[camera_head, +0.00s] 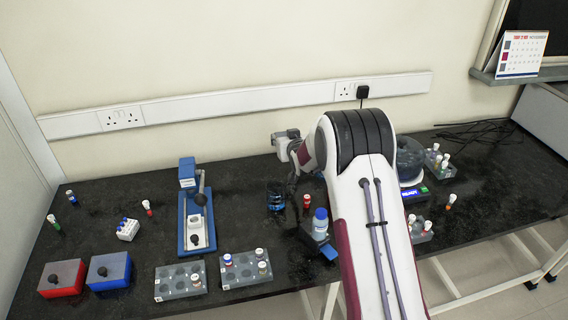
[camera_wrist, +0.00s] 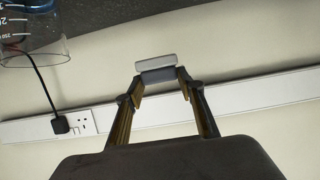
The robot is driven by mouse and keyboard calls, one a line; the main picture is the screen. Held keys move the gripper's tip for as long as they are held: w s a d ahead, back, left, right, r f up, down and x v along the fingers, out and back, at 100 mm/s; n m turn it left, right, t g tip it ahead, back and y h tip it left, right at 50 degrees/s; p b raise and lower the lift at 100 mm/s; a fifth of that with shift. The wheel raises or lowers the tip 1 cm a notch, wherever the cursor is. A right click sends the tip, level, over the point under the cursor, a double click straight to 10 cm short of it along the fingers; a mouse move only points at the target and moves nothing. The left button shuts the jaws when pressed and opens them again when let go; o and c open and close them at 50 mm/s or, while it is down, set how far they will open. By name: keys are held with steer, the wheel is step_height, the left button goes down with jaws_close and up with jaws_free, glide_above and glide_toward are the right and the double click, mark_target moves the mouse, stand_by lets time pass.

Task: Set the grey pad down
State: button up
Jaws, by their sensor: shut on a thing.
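In the wrist view my gripper (camera_wrist: 160,82) is shut on the grey pad (camera_wrist: 158,75), which spans the space between the two fingertips. The pad shows a dark grey face and a lighter strip along its far side. The wall lies behind it in that view, and no surface shows touching it. In the head view my gripper hangs behind my arm's wrist, above the back middle of the bench, and I cannot make out the pad there.
A graduated clear beaker (camera_wrist: 32,40) is at the wrist view's upper left. On the black bench, a red vial (camera_head: 306,202) and a blue-capped bottle (camera_head: 320,222) stand near my arm. A blue stand (camera_head: 183,235) and grey vial racks (camera_head: 180,281) are to the left. The back left has clear patches.

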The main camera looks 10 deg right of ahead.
steer(key=shift+f, duration=2.5)
steer(key=shift+f, duration=1.9)
steer(key=shift+f, duration=0.55)
